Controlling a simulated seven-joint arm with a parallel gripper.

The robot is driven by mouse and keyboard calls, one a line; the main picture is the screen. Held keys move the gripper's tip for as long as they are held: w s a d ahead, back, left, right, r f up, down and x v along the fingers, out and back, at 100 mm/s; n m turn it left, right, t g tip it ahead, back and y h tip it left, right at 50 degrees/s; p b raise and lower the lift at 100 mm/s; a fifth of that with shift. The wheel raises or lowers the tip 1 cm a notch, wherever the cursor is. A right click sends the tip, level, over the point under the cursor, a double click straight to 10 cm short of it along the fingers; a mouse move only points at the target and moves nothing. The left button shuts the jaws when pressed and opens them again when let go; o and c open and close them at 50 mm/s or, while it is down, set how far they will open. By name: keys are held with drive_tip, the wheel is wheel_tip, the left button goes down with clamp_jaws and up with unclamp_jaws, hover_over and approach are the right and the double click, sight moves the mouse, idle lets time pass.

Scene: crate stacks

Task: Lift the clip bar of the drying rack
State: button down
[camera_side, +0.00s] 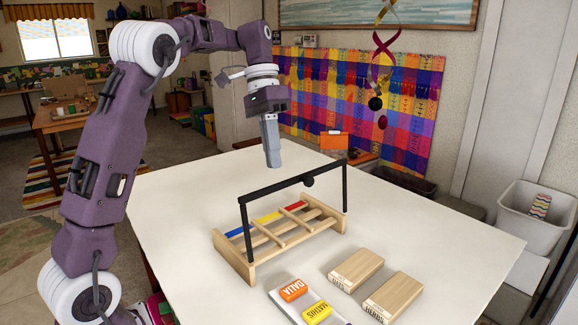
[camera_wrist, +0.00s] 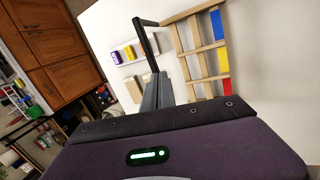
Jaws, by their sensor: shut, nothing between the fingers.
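The drying rack (camera_side: 283,240) is a light wooden frame with slats on the white table, with blue, yellow and red pieces in it. Its black clip bar (camera_side: 280,189) stands raised above the frame on two black posts, with a round black knob near its middle. In the wrist view the wooden frame (camera_wrist: 190,68) is at the upper right and the black bar (camera_wrist: 147,38) runs up from behind my fingers. My gripper (camera_side: 272,164) points down, shut and empty, above and behind the bar in the side view. In the wrist view my fingers (camera_wrist: 158,80) hide part of the bar.
Two wooden blocks (camera_side: 356,270) (camera_side: 393,296) lie at the front right. A white tray (camera_side: 290,312) holds orange DALIA (camera_side: 293,290) and yellow MATHIS (camera_side: 317,313) tags. Table (camera_side: 170,200) left of the rack is clear. A spiral ornament (camera_side: 384,50) hangs behind.

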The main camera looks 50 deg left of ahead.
sight(302, 176)
drive_tip(key=a+r+t+h, duration=0.25)
drive_tip(key=a+t, duration=0.35)
drive_tip(key=a, duration=0.3)
drive_tip(key=w+d+f, duration=0.4)
drive_tip(key=d+f, duration=0.2)
drive_tip(key=d, duration=0.2)
drive_tip(key=shift+d, duration=0.3)
drive_tip(key=shift+f, duration=0.1)
drive_tip(key=shift+d+r, duration=0.25)
drive_tip(key=shift+d, duration=1)
